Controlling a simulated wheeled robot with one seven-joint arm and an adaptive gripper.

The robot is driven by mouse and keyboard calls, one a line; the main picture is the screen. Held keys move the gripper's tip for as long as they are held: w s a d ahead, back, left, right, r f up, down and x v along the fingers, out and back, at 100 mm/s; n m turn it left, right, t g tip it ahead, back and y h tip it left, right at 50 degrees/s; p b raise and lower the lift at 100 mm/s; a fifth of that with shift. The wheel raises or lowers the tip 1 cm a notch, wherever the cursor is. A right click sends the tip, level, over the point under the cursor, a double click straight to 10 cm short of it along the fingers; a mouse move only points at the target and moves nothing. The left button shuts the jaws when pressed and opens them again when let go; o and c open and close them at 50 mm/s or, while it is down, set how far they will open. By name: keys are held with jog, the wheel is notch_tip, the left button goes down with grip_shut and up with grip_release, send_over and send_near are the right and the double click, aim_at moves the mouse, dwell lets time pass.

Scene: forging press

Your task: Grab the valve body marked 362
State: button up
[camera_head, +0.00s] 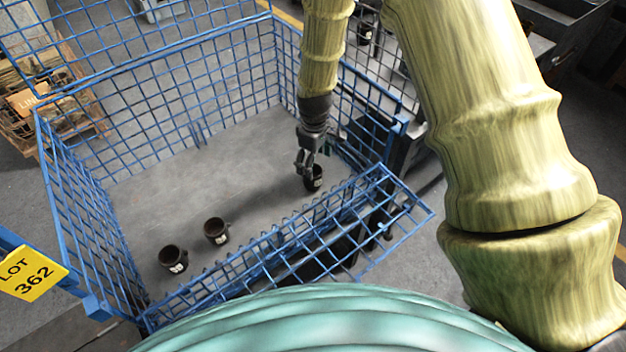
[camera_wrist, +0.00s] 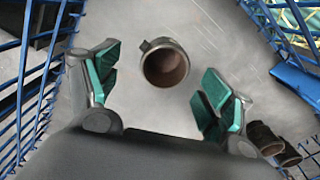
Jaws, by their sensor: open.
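One valve body (camera_head: 314,181) is at the right, directly under my gripper (camera_head: 306,165). The other two, a middle one (camera_head: 216,231) and a left one (camera_head: 173,259), are near the front mesh. Pale marks on them are too small to read. In the wrist view my gripper (camera_wrist: 160,80) is open, its teal-padded fingers on either side of the right valve body (camera_wrist: 166,64), with gaps on both sides. I cannot tell the height between them.
The two other valve bodies (camera_wrist: 266,139) show at lower right in the wrist view. Mesh walls surround the cage floor (camera_head: 200,170); the front panel (camera_head: 290,240) is lower and leans outward. Mesh is close to my gripper on the right.

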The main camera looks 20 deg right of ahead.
aim_at(314, 185)
jog(key=shift+f, duration=1.45)
jog(key=shift+s+a+f+p, duration=0.15)
jog(key=shift+f+p, duration=0.15)
jog(key=shift+f, duration=0.6)
jog(key=shift+s+a+f+p, duration=0.15)
jog(key=shift+f+p, duration=0.1)
jog(key=shift+f, duration=0.65)
jog(key=shift+w+f, duration=0.15)
jog(key=shift+f, duration=0.65)
jog(key=c, duration=1.3)
